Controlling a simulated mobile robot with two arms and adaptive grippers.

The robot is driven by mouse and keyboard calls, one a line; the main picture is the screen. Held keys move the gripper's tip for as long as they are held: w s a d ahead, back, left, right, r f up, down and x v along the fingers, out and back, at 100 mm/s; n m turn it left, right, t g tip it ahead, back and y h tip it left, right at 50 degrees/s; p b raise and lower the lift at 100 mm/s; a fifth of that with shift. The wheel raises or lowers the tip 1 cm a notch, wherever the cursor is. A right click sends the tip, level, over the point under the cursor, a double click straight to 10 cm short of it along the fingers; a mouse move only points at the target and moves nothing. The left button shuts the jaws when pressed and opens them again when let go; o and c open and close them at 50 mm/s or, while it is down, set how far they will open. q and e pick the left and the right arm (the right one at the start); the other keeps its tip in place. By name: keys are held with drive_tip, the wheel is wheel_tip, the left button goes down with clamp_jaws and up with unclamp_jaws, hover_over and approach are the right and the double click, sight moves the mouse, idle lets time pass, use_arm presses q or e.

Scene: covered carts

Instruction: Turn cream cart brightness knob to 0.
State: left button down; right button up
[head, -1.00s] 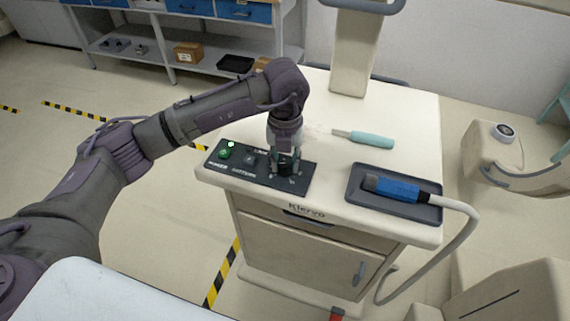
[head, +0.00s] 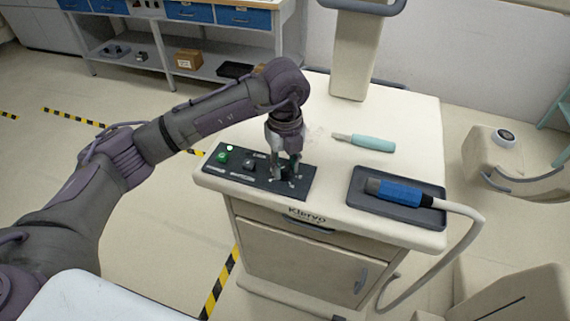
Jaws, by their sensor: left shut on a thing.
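The cream cart (head: 330,230) stands in front of me. A dark control panel (head: 238,184) lies on its top at the near left corner. It bears a lit green button (head: 223,156), a small dark switch (head: 248,164) and a knob at its right end. My left gripper (head: 286,176) points straight down over the knob, with its fingers shut around it. The fingers hide most of the knob, and I cannot read its setting. My right gripper is not in view.
A teal-handled tool (head: 365,142) lies on the cart top. A dark tray (head: 433,216) with a blue probe (head: 395,191) and its pale cable (head: 468,226) is at the right. A cream column (head: 352,60) rises at the back. A shelf (head: 205,67) stands behind.

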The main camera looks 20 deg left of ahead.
sight(285, 167)
use_arm(q)
drive_tip(key=shift+r, duration=0.1)
drive_tip(key=c, duration=0.8)
unclamp_jaws()
wheel_tip(285, 167, up, 12)
drive_tip(key=shift+f, duration=0.1)
